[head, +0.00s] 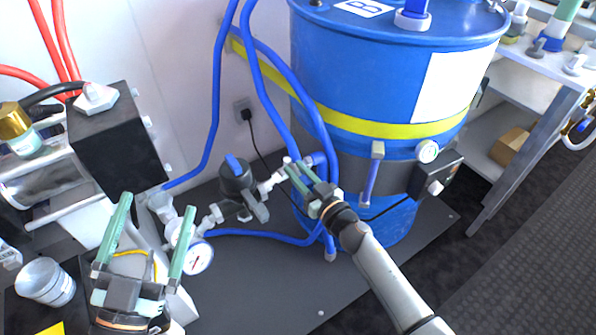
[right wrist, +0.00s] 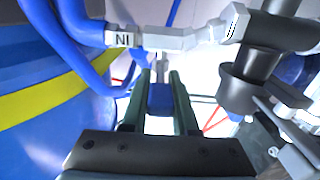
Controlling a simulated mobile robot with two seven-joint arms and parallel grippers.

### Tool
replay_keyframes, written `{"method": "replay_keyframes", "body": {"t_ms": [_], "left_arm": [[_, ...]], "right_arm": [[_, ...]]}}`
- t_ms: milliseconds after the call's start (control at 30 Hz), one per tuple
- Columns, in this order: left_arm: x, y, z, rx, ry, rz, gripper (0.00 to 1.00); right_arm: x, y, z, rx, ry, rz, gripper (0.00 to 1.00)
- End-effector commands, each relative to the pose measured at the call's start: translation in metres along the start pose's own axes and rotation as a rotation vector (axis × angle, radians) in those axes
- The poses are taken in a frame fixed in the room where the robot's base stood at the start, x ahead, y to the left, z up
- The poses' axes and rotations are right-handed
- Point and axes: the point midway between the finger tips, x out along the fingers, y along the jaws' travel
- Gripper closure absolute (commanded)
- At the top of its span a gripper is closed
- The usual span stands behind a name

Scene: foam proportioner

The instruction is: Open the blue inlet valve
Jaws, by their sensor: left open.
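The blue inlet valve's handle (right wrist: 160,97) shows in the right wrist view as a short blue block below a silver fitting (right wrist: 165,40) marked "IN", with a blue hose joining it. My right gripper (right wrist: 160,80) has its two green fingers on either side of the handle, and the handle fills the gap between them. In the head view my right gripper (head: 296,170) is at the pipe line in front of the blue drum (head: 350,65), partly hiding the valve. My left gripper (head: 155,208) is open and empty at the lower left, near a round gauge (head: 198,258).
A black regulator with a blue lever (head: 238,178) sits on the pipe line left of my right gripper. Blue hoses (head: 212,110) run up the wall. A black box (head: 115,140) stands at the left, and a metal cup (head: 45,284) at the lower left. The dark base plate is clear at the front centre.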

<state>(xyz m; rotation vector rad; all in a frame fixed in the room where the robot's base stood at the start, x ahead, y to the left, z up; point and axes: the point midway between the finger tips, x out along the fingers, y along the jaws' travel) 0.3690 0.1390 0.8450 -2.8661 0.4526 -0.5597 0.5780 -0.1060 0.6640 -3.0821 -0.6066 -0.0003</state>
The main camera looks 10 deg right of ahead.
Motion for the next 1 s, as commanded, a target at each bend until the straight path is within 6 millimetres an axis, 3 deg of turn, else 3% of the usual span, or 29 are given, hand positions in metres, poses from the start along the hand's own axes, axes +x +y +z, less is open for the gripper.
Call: {"method": "replay_keyframes", "body": {"t_ms": [33,200,1000], "left_arm": [[0.0001,0.0000,0.0000,0.000,0.000,0.000,0.00],[0.0001,0.0000,0.0002,0.000,-0.001,0.000,0.00],[-0.0001,0.0001,0.0010,0.000,-0.003,0.000,0.00]], "right_arm": [[0.0000,-0.0001,0.0001,0.000,0.000,0.000,0.82],[-0.0001,-0.0001,0.0002,0.000,0.000,-0.001,1.00],[0.0000,-0.0001,0.0002,-0.001,0.000,0.000,1.00]]}}
